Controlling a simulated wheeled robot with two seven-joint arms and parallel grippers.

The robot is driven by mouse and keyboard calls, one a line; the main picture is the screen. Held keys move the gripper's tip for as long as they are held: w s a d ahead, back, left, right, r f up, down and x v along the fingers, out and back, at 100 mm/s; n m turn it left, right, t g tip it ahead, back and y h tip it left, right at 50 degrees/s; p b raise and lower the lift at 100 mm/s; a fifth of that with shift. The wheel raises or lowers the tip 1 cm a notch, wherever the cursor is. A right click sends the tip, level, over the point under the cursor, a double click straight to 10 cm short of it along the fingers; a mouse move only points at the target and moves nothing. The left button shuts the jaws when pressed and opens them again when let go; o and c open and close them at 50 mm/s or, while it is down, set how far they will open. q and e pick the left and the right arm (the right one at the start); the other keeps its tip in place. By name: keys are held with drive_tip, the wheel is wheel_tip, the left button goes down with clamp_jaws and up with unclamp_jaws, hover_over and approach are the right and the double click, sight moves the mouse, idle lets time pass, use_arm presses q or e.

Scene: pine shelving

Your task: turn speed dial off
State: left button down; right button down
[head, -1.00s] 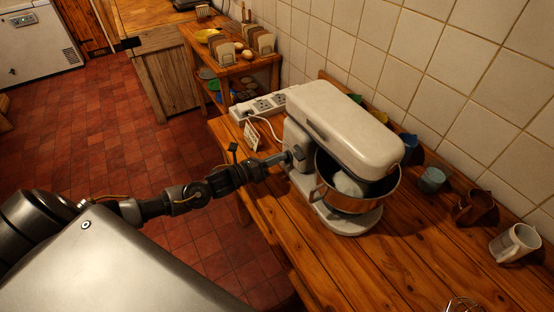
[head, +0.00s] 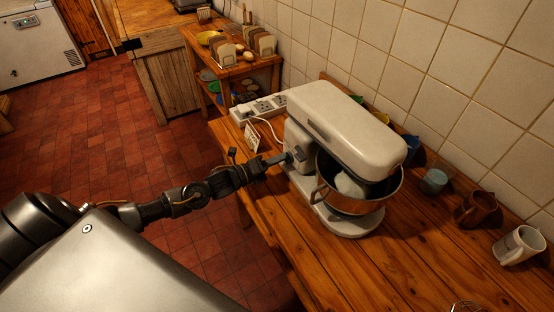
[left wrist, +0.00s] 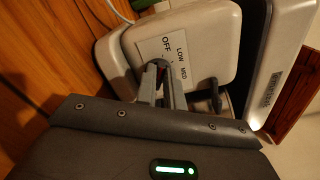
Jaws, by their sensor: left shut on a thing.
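A cream stand mixer (head: 345,130) stands on the wooden counter with a metal bowl (head: 357,195) under its head. Its side panel with the speed label (left wrist: 172,50) faces my left wrist camera and reads OFF, LOW and MED. My left gripper (head: 284,159) reaches the mixer's side, and its fingers (left wrist: 162,82) are shut on the speed dial (left wrist: 161,64) just below the label. The fingers hide most of the dial, and I cannot tell which setting it points to. My right gripper is in neither current view.
A white power strip (head: 258,109) and a small card (head: 251,137) are behind the mixer. Mugs, including a white one (head: 518,246) and a brown one (head: 477,209), line the wall side. The counter in front of the mixer is mostly clear.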

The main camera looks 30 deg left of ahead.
use_arm(q)
drive_tip(key=c, duration=1.5)
unclamp_jaws()
drive_tip(key=b+v, duration=0.3)
drive_tip(key=v, duration=0.7)
drive_tip(key=shift+f, duration=0.2)
drive_tip(key=shift+s+a+r, duration=0.15)
drive_tip(key=shift+s+a, duration=0.1)
drive_tip(key=shift+s, duration=0.05)
drive_tip(key=shift+s, duration=0.1)
